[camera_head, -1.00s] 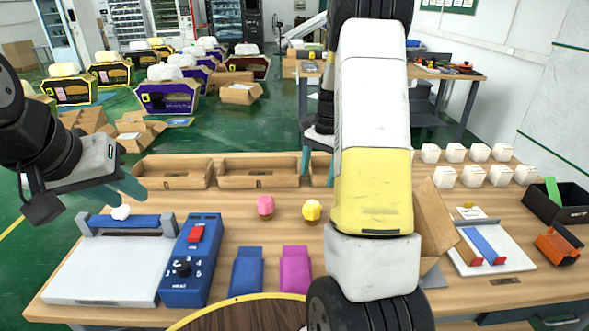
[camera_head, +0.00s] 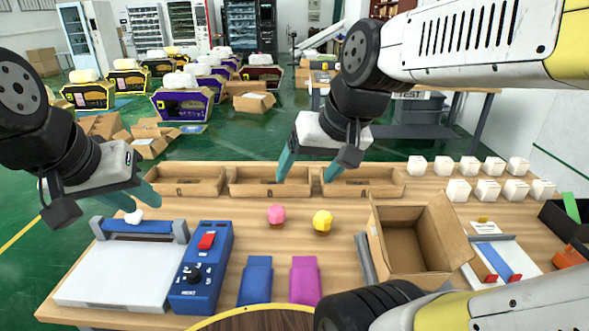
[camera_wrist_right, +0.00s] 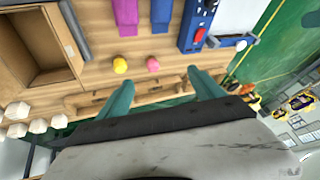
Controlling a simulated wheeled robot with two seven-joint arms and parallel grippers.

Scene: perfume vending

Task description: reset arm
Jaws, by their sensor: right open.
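My left gripper (camera_head: 135,197) hangs at the left above the sealing device; its teal fingers overlap in the picture, so its opening is unclear. My right gripper (camera_head: 308,172) is raised above the wooden trays at the back of the table, its teal fingers apart and nothing between them. In the right wrist view the right gripper (camera_wrist_right: 162,90) also shows spread fingers with bare table and tray edge beyond. A pink bottle (camera_head: 276,214) and a yellow bottle (camera_head: 322,221) stand on the table in front of the right gripper.
An open cardboard box (camera_head: 405,248) stands right of centre. A blue control box (camera_head: 201,262) and a white plate (camera_head: 118,272) are at left. Blue (camera_head: 256,279) and magenta (camera_head: 305,279) pouches lie in front. Several white boxes (camera_head: 458,190) line the back right.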

